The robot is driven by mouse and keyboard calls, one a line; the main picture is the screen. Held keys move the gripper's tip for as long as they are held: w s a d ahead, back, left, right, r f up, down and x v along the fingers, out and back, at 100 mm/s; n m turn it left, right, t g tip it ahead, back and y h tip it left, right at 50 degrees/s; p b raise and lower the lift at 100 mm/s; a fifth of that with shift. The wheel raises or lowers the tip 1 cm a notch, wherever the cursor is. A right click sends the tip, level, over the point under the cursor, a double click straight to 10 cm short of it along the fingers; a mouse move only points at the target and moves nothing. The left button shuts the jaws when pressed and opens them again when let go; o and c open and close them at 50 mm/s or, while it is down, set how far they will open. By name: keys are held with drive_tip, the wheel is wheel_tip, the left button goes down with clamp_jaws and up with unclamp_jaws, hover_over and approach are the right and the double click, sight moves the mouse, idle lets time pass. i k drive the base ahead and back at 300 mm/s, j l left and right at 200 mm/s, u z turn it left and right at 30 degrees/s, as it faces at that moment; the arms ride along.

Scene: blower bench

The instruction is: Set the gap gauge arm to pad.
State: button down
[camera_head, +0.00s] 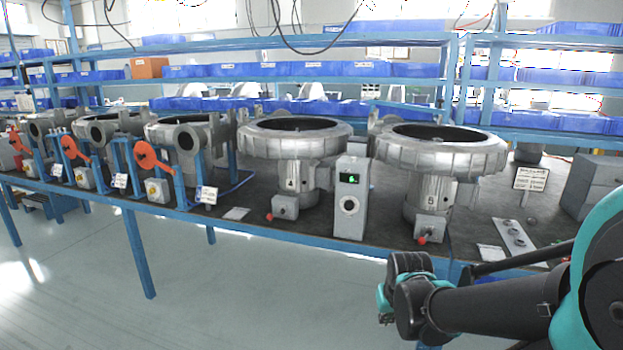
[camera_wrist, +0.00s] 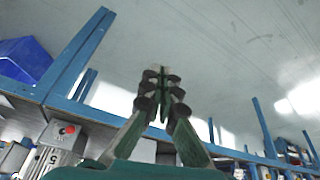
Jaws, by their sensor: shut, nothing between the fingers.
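Three orange-red arms with round ends stand on blue posts along the bench's front edge at the left in the head view: a near one (camera_head: 150,157), a middle one (camera_head: 73,149) and a far one (camera_head: 18,141). They look like gauge arms, but I cannot tell which is the gap gauge arm, and I cannot make out a pad. My gripper (camera_head: 385,304) is in front of the bench edge at the lower right, well right of these arms. In the wrist view my gripper (camera_wrist: 161,78) is shut and empty, with floor behind its fingers.
Large grey blower housings marked 4 (camera_head: 291,176) and 5 (camera_head: 432,192) stand on the bench, each with a red-knobbed box. A grey box with a green display (camera_head: 350,177) stands between them. A plate with buttons (camera_head: 515,238) lies at the right. The floor in front is clear.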

sight(439, 111)
drive_tip(key=i+j+z, duration=0.2)
drive_tip(key=i, duration=0.3)
drive_tip(key=i+z, duration=0.2)
drive_tip(key=i, duration=0.3)
drive_tip(key=i+j+z, duration=0.2)
drive_tip(key=i, duration=0.25)
drive_tip(key=k+l, duration=0.55)
drive_tip(key=l, duration=0.3)
